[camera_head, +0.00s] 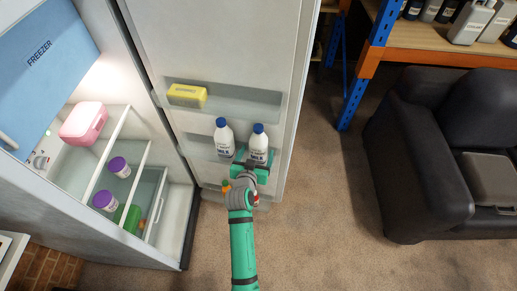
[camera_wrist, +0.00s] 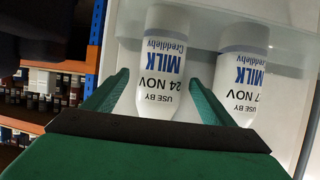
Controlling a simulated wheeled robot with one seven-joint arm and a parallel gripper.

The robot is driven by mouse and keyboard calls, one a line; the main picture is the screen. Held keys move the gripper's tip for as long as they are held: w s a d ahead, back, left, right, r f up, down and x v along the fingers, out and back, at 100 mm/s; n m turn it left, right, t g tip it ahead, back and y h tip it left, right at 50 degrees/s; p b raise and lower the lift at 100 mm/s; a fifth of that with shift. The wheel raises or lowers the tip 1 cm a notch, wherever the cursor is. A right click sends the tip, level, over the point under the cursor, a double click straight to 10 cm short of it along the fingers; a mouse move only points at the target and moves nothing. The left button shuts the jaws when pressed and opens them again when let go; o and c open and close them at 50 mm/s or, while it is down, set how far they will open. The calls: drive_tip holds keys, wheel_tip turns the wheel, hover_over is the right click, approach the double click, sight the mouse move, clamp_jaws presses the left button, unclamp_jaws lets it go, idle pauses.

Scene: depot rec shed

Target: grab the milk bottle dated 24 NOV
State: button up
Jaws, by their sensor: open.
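Two white milk bottles with blue caps stand in a door shelf of the open fridge. The bottle dated 24 NOV (camera_wrist: 160,88) is at the centre of the upside-down wrist view, and is the right-hand bottle (camera_head: 259,140) in the head view. The other bottle (camera_head: 223,137) stands to its left; its date in the wrist view (camera_wrist: 242,75) is partly hidden and ends in 7 NOV. My green gripper (camera_head: 253,161) is open in front of the 24 NOV bottle. In the wrist view my fingertips (camera_wrist: 158,77) lie either side of it; whether they touch it I cannot tell.
The fridge door (camera_head: 225,45) carries a yellow box (camera_head: 187,95) on a higher shelf. Inside the fridge are a pink container (camera_head: 83,123) and purple-lidded jars (camera_head: 119,166). A black sofa (camera_head: 420,150) and blue-orange shelving (camera_head: 373,55) stand right, with clear floor between.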

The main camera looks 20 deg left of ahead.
drive_tip(key=shift+x, duration=2.1)
drive_tip(key=c, duration=2)
drive_tip(key=shift+r, duration=0.2)
